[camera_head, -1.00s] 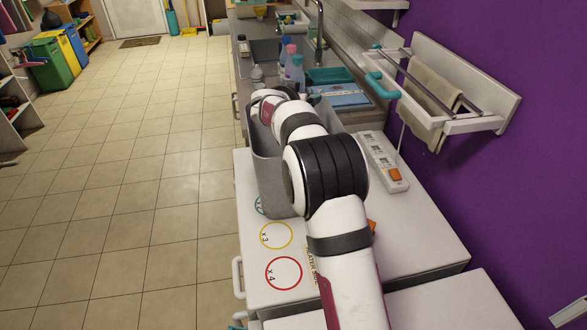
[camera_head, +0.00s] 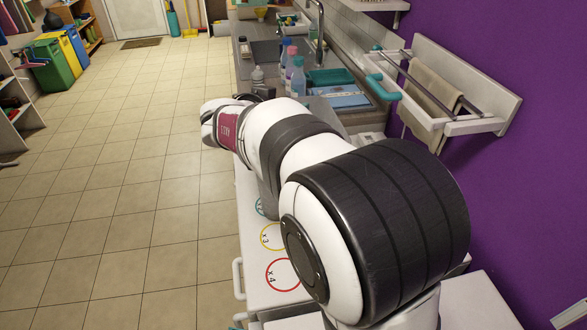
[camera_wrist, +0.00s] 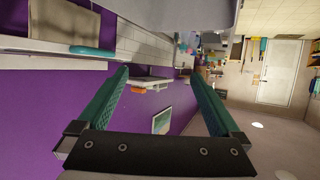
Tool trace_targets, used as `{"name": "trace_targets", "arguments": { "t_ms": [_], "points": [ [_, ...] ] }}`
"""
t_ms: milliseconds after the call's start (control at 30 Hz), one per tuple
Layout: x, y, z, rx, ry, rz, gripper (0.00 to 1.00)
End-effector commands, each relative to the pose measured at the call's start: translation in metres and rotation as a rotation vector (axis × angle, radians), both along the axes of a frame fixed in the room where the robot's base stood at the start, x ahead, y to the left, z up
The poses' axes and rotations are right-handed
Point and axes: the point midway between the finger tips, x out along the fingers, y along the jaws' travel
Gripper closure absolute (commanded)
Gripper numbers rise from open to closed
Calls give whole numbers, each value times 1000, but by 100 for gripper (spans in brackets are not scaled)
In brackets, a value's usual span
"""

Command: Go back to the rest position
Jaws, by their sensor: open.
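My gripper (camera_wrist: 158,75) shows in the wrist view with its two teal fingers wide apart. Nothing is held between them. In the head view my arm reaches up and to the left over the white worktop (camera_head: 252,292), and the gripper itself is hidden behind the arm's far end. The wrist view is turned sideways: between and beyond the fingers are the purple wall (camera_wrist: 60,120), a white strip with an orange part (camera_wrist: 150,84), and the room's door (camera_wrist: 280,75).
The worktop carries a yellow circle (camera_head: 263,235) and a red circle (camera_head: 283,275). Bottles (camera_head: 298,76) and a teal tray (camera_head: 330,76) stand farther back. A white wall rack (camera_head: 455,85) juts out right. The tiled floor at left is clear.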

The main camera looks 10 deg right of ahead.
Motion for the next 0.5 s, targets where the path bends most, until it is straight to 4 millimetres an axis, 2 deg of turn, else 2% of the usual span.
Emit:
{"name": "trace_targets", "arguments": {
  "t_ms": [367,467,500],
  "points": [
    [-1,1,0,0,0,1,0],
    [-1,8,11,48,-47,66,0],
    [-3,17,19,98,-83,137,0]
  ]
}}
